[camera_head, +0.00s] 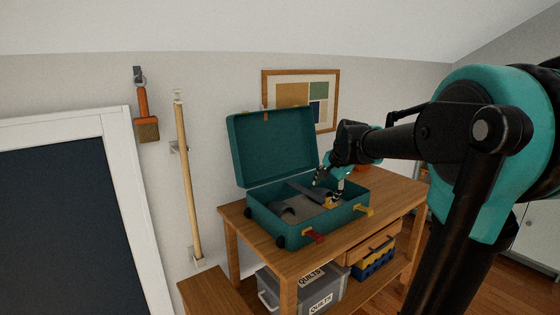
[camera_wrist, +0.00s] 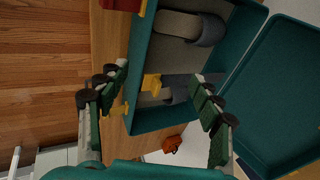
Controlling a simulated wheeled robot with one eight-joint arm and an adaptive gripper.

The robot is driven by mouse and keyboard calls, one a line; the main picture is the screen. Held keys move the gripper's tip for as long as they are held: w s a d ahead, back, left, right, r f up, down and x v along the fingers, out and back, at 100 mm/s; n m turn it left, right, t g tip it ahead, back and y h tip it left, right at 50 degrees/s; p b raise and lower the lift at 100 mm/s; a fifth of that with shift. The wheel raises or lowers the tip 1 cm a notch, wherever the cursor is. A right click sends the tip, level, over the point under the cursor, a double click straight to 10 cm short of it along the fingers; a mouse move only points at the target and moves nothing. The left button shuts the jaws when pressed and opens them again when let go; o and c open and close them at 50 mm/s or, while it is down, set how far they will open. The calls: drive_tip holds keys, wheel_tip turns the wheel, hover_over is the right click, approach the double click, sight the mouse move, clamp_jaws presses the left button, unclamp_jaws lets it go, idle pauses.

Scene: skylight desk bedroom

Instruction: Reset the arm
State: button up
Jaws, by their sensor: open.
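My black and teal arm reaches in from the right in the head view. My gripper (camera_head: 332,181) is over the right part of an open teal suitcase (camera_head: 262,226). In the wrist view my gripper (camera_wrist: 158,77) has its two green-padded fingers spread wide, with the suitcase (camera_wrist: 150,120) beneath and between them. Nothing is held between the fingers. A grey slipper (camera_wrist: 190,27) lies in the suitcase, and another grey slipper (camera_wrist: 178,92) is partly hidden by a finger. The suitcase lid (camera_head: 272,148) stands up.
The suitcase rests on a wooden table (camera_head: 395,193), with yellow and red latches at its front. A small orange object (camera_wrist: 172,144) lies beside it. A wooden pole (camera_head: 187,180) stands by the wall.

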drive_tip(key=s+d+f+n+h, duration=0.1)
drive_tip(key=s+f+n, duration=0.4)
drive_tip(key=s+f, duration=0.5)
drive_tip(key=s+d+f+n+g+h, duration=0.1)
drive_tip(key=s+f+n, duration=0.4)
drive_tip(key=s+f, duration=0.6)
drive_tip(key=s+d, duration=0.1)
drive_tip(key=s, duration=0.3)
drive_tip(key=shift+s+d+n, duration=0.3)
drive_tip(key=shift+d, duration=0.05)
